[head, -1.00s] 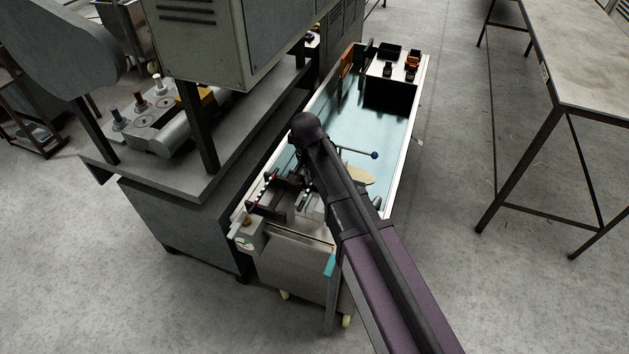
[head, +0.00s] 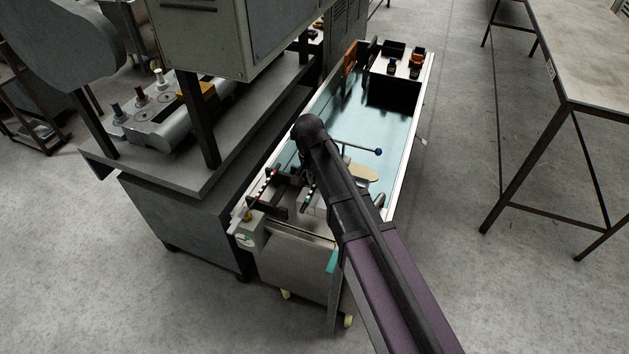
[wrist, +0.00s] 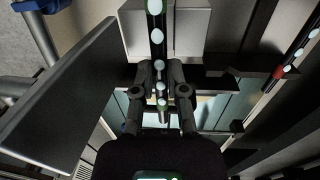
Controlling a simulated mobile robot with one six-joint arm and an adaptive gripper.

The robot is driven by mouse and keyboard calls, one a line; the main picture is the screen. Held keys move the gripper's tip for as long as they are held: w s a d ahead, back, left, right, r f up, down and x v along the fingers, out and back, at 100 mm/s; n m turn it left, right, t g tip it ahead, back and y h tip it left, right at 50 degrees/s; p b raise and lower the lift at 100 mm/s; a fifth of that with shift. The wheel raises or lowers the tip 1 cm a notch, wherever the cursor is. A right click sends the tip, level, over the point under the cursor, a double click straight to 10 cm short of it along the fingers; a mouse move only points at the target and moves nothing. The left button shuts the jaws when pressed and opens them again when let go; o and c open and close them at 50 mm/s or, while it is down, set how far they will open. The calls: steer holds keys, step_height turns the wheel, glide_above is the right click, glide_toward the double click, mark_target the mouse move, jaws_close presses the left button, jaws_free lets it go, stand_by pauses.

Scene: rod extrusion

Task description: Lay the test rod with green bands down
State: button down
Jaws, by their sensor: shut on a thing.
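The test rod with green bands (wrist: 156,36) is dark with pale round spots; a little green shows near its upper end in the wrist view. My gripper (wrist: 159,76) is shut on it, one finger on each side. The rod runs up the wrist picture from between the fingers, over a pale block. In the head view a short piece of the rod (head: 307,196) shows beside my arm, over the near end of the trough. My fingers are hidden there behind the wrist. I cannot tell whether the rod touches anything below.
Another spotted rod, with red bands (wrist: 280,72), lies at the right across dark supports (wrist: 228,77); it also shows in the head view (head: 265,183). A blue-floored trough (head: 345,103) extends beyond, with a ball-ended lever (head: 360,148). A grey machine (head: 190,205) stands close on the left.

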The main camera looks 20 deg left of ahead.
mark_target(315, 200)
steer(key=shift+f+b, duration=2.4)
steer(key=shift+f, duration=0.25)
steer(key=shift+s+d, duration=0.15)
steer(key=shift+s+d+f+b, duration=0.1)
steer(key=shift+s+b, duration=0.2)
steer(key=shift+b, duration=0.1)
steer(key=c, duration=0.9)
jaws_free()
steer(key=o, duration=0.3)
steer(key=shift+w+f, duration=0.15)
steer(key=shift+f, duration=0.1)
steer(key=shift+w+f, duration=0.1)
steer(key=shift+a, duration=0.2)
steer(key=shift+w+r, duration=0.15)
steer(key=shift+r, duration=0.1)
